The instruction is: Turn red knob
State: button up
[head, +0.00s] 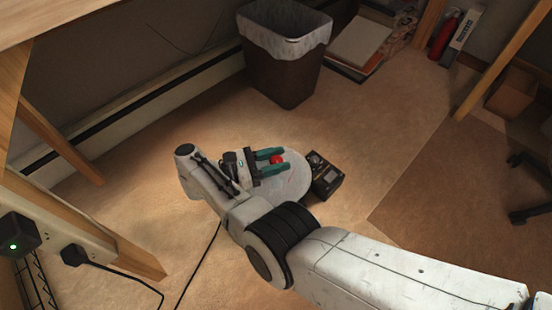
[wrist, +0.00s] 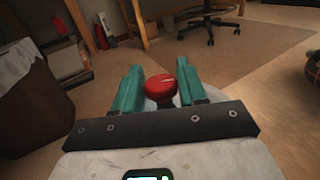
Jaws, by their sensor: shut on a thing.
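The red knob (head: 277,159) is a small round red thing above a pale round base (head: 294,182) on the floor. It also shows in the wrist view (wrist: 161,88), with a light mark on its face. My gripper (head: 275,160) has two teal fingers, one on each side of the knob, and is shut on it. In the wrist view my gripper (wrist: 160,84) has the knob between its fingers. The knob's lower part and much of the base are hidden by my gripper and arm.
A black device (head: 326,177) sits close right of the base. A lined bin (head: 285,75) stands behind. Wooden table legs (head: 62,144) and a black cable (head: 199,264) are at left. An office chair (wrist: 208,22) is farther off. Floor right of the device is clear.

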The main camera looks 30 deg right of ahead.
jog(key=shift+d, duration=0.1)
jog(key=o, duration=1)
